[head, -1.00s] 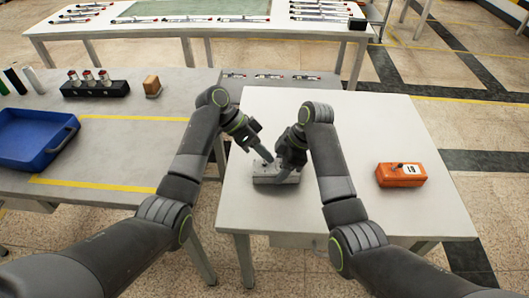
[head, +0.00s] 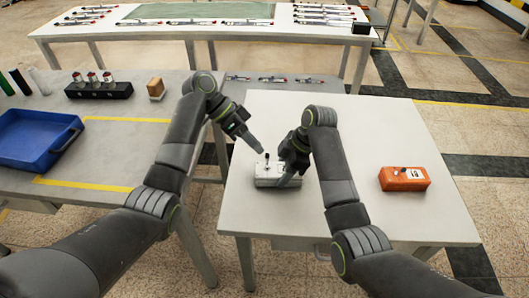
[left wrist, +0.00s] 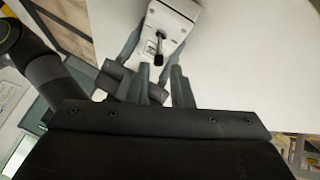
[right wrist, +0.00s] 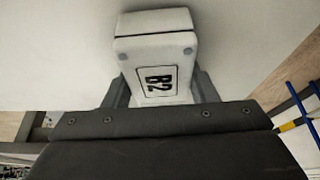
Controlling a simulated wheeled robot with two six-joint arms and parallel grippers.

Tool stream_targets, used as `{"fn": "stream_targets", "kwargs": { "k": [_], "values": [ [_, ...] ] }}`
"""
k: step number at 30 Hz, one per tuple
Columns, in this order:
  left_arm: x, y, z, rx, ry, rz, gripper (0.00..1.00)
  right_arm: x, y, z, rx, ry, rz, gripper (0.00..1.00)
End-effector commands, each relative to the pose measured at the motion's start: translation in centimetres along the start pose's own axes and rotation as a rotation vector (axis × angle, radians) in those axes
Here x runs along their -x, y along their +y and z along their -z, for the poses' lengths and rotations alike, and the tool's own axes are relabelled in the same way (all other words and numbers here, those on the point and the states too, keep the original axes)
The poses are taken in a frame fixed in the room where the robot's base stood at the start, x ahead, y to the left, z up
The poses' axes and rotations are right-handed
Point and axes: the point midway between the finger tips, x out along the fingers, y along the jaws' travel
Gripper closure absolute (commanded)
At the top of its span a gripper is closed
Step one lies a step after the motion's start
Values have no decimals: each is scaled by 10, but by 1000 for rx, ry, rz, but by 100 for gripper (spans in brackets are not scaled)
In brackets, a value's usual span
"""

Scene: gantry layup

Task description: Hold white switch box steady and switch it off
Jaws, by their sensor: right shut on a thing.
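The white switch box (head: 265,180) sits on the right-hand table in the head view. Its black-tipped lever (head: 267,157) stands up from the top, and in the left wrist view the lever (left wrist: 159,48) points toward the camera. My right gripper (head: 287,180) is shut on the box from the right, with a finger on each side; the right wrist view shows the box (right wrist: 158,22) with its "B2" label between them. My left gripper (head: 258,149) is partly open and empty just behind and left of the lever, apart from it. Its fingers show below the lever in the left wrist view.
An orange switch box (head: 404,179) stands right on the same white table (head: 345,220). A grey bench (head: 100,165) to the left bears a blue tray (head: 62,150), a dark rack (head: 98,90) and a brown block (head: 156,88). The table's front is clear.

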Motion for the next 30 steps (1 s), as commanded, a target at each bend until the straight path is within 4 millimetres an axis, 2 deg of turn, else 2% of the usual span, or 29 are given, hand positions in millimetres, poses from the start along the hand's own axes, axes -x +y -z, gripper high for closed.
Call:
{"fn": "stream_targets", "kwargs": {
  "k": [1, 3, 9, 15, 24, 25, 30],
  "values": [
    [13, -1, 0, -1, 0, 6, 80, 0, 0, 0, 0, 0, -1, 75],
    [27, -1, 0, 0, -1, 5, 80, 0, 0, 0, 0, 0, -1, 75],
    [56, -1, 0, 1, -1, 2, 80, 0, 0, 0, 0, 0, -1, 75],
    [66, 0, 0, 1, 0, 0, 80, 0, 0, 0, 0, 0, -1, 75],
    [65, 0, 0, 1, 0, 0, 80, 0, 0, 0, 0, 0, -1, 75],
    [65, 0, 0, 1, 0, 0, 80, 0, 0, 0, 0, 0, -1, 45],
    [65, 0, 0, 1, 0, -1, 80, 0, 0, 0, 0, 0, -1, 23]
  ]
}}
